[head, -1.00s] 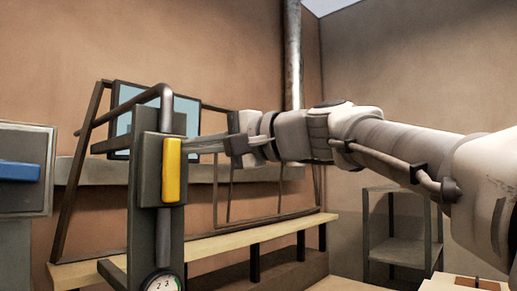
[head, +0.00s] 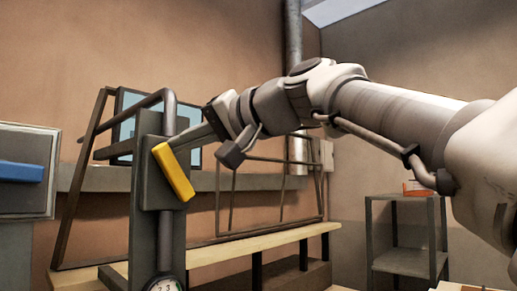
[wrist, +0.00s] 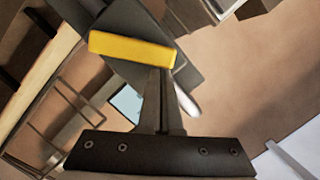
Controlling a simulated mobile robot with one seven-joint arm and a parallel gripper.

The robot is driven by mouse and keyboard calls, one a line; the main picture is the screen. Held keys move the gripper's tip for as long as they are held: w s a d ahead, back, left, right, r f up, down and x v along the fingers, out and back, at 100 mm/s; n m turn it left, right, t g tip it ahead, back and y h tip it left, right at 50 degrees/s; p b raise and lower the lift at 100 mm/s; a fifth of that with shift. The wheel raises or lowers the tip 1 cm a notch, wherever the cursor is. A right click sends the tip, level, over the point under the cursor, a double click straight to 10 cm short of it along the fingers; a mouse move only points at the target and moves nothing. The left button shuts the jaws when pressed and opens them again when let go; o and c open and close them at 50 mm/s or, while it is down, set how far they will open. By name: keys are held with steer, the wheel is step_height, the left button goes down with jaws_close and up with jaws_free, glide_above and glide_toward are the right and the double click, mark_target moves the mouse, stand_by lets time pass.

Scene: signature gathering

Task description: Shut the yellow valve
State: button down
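The yellow valve (head: 173,172) is a bar-shaped handle on a dark grey plate on an upright post. It is tilted in the head view, its top end to the left and its bottom end to the right. My gripper (head: 181,145) reaches in from the right, its fingertips at the upper right side of the handle. In the wrist view the yellow valve (wrist: 132,49) lies across the fingertips of my gripper (wrist: 160,72). The fingers are together and seem to press on the handle's side, not around it. Exact contact is hard to tell.
A round gauge (head: 164,285) sits low on the post, and a grey pipe (head: 168,110) bends behind it. A grey box with a blue handle (head: 20,172) stands at the left. A wooden bench (head: 245,243) runs behind. A shelf (head: 402,262) stands at the right.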

mark_target(161, 149)
steer(key=n, duration=0.1)
steer(key=s+a+n, duration=0.1)
steer(key=n+h+b, duration=0.1)
steer(key=shift+s+a+f+n, duration=0.2)
steer(key=shift+s+f+n, duration=0.1)
steer(key=shift+n, duration=0.1)
steer(key=shift+s+a+f+n+t+h+b, duration=0.2)
steer(key=shift+n+t+h+b, duration=0.1)
steer(key=shift+n, duration=0.35)
steer(key=shift+s+a+f+n+t+h+b, duration=0.15)
steer(key=shift+s+n+t+h+b, duration=0.15)
steer(key=shift+n, duration=0.4)
steer(key=shift+s+a+f+n+t+h+b, duration=0.2)
steer(key=shift+n+t+b, duration=0.15)
steer(key=shift+n, duration=0.3)
steer(key=shift+r, duration=0.1)
steer(key=s+d+r+p, duration=0.2)
steer(key=s+d+r, duration=0.4)
steer(key=d, duration=0.1)
steer(key=shift+d, duration=0.35)
steer(key=shift+w+r, duration=0.1)
